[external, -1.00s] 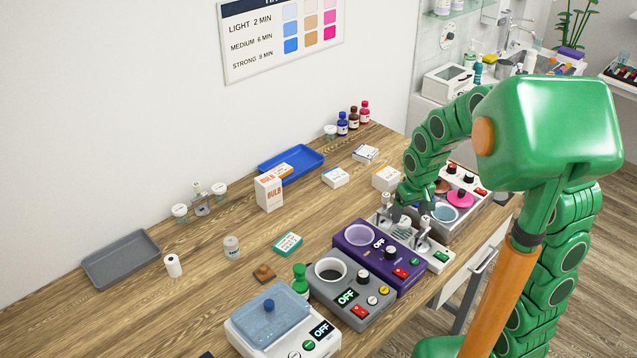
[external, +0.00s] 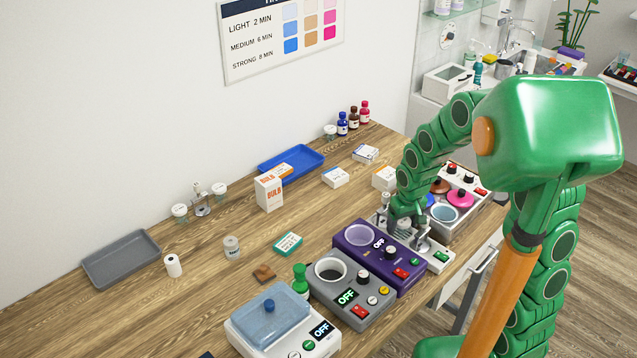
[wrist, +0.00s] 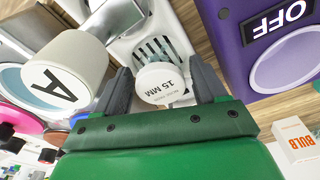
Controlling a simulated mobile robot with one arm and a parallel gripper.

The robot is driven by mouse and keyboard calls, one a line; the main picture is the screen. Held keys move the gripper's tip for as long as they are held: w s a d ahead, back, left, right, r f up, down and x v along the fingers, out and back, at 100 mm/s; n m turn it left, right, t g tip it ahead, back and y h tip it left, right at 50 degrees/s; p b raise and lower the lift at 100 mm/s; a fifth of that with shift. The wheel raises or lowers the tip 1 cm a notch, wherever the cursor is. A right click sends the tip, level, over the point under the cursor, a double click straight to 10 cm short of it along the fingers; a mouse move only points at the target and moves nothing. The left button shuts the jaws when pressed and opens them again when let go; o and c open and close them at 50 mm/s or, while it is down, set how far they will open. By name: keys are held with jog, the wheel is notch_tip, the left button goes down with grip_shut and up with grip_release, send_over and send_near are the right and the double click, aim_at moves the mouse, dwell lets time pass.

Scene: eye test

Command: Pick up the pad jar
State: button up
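A small clear jar with a pale label (external: 231,247) stands on the bench left of middle in the external view, well away from my gripper; its label is too small to read, so I cannot confirm it is the pad jar. My gripper (wrist: 160,82) is at the white slotted device, its two dark fingers apart. A white round piece marked "15 MM" (wrist: 160,84) shows between the fingers in the wrist view, with narrow gaps at its sides. In the external view my gripper (external: 405,217) is low over the device and partly hides what is there.
A white cylinder marked "A" (wrist: 66,79) rises close to the left finger in the wrist view. The purple device (external: 350,253) stands close by. The bench around the grey tray (external: 121,282) has free room.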

jog(key=c, duration=0.9)
jog(key=shift+r, duration=0.1)
